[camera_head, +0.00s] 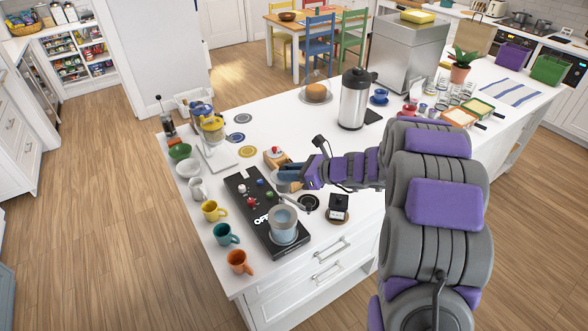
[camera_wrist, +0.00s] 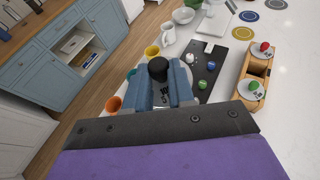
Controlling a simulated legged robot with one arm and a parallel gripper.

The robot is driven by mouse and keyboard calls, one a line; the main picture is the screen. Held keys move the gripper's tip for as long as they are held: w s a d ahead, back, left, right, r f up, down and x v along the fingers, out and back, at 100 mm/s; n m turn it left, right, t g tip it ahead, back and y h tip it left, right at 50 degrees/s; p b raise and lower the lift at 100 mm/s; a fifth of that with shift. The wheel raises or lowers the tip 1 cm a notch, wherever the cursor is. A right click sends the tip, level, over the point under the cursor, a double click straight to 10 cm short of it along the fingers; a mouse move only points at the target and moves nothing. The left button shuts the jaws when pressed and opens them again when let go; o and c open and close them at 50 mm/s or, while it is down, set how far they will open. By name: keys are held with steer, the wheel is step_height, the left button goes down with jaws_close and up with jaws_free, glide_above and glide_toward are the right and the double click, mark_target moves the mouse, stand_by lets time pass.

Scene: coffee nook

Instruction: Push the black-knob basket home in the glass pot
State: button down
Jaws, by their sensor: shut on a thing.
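The glass pot (camera_head: 283,226) stands upright near the front end of a black board on the white counter, in the head view.
The black board (camera_head: 246,198) carries several small coloured knobs. A wooden stand (camera_head: 273,161) is behind my gripper. Orange (camera_head: 240,262), teal (camera_head: 226,236) and yellow (camera_head: 212,211) mugs line the left counter edge. A steel jug (camera_head: 354,100) stands at the back.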

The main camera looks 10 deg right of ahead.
mark_target(281, 185)
steer(key=s+a+n, duration=0.1)
steer(key=s+a+g+y+p, duration=0.1)
steer(key=s, duration=0.1)
steer(key=shift+a+f+n+g, duration=0.15)
steer(key=shift+f+n+g, duration=0.15)
steer(key=shift+f+n, duration=0.1)
steer(key=shift+a+f, duration=0.25)
steer(key=shift+a, duration=0.15)
steer(key=d+f+b, duration=0.1)
steer(key=f, duration=0.1)
steer(key=d+f+b, duration=0.1)
steer(key=f+b, duration=0.2)
steer(key=f, duration=0.1)
steer(key=shift+d, duration=0.4)
steer(key=shift+s+d, duration=0.1)
steer(key=shift+d, duration=0.15)
steer(key=shift+a+f+p, duration=0.1)
steer(key=shift+p, duration=0.25)
steer(key=shift+a+f, duration=0.1)
steer(key=shift+a, duration=0.45)
stand_by(0.5)
